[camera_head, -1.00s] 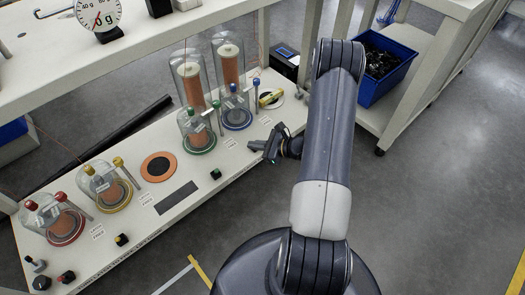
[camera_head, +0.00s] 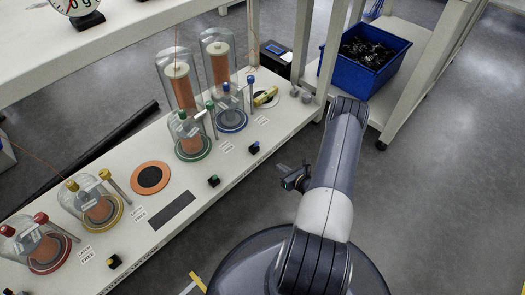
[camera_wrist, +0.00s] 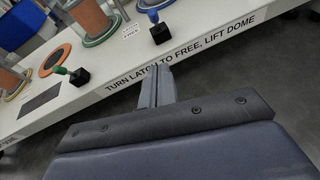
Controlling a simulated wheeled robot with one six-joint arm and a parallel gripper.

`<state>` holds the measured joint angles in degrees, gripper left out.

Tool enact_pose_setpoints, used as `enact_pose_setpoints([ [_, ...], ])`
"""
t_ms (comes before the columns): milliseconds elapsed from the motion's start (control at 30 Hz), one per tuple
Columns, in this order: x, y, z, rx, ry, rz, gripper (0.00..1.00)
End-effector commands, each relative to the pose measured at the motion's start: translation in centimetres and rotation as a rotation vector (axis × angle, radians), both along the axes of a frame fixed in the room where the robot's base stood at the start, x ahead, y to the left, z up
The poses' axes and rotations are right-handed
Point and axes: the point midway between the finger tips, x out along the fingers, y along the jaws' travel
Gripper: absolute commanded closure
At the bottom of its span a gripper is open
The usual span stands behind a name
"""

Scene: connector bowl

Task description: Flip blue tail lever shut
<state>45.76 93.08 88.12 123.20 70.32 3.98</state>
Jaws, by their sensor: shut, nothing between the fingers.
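The blue tail lever is a small black block with a blue knob (camera_head: 254,147) at the bench's front edge, in front of the blue-ringed glass dome (camera_head: 232,118). In the wrist view the blue lever (camera_wrist: 160,34) shows at the top, its blue knob above the block. I cannot tell whether it is open or shut. My gripper (camera_head: 282,168) is shut and empty, off the bench's front edge over the floor, apart from the lever. In the wrist view my fingers (camera_wrist: 163,70) are together, below the lever.
A green-knobbed lever (camera_head: 214,181) and a yellow one (camera_head: 114,261) sit along the same edge. Green (camera_head: 191,152), yellow (camera_head: 92,210) and red (camera_head: 40,250) domes stand on the bench. A blue bin (camera_head: 341,78) is on a shelf at right. The floor in front is clear.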

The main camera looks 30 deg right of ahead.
Motion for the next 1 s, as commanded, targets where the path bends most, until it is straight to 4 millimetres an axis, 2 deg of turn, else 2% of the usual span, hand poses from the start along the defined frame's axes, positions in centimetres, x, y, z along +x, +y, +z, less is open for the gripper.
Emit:
enact_pose_setpoints([
  [167, 0.4, 0.1, -0.2, -0.001, 0.000, 0.003, 1.00],
  [267, 1.4, 0.4, -0.7, -0.003, -0.001, 0.006, 1.00],
  [700, 9.6, 2.1, -3.9, -0.002, -0.003, 0.006, 1.00],
  [833, 11.4, 2.3, -2.6, -0.003, -0.004, 0.004, 1.00],
  [1000, 12.6, 2.4, -2.0, -0.002, -0.002, 0.003, 1.00],
])
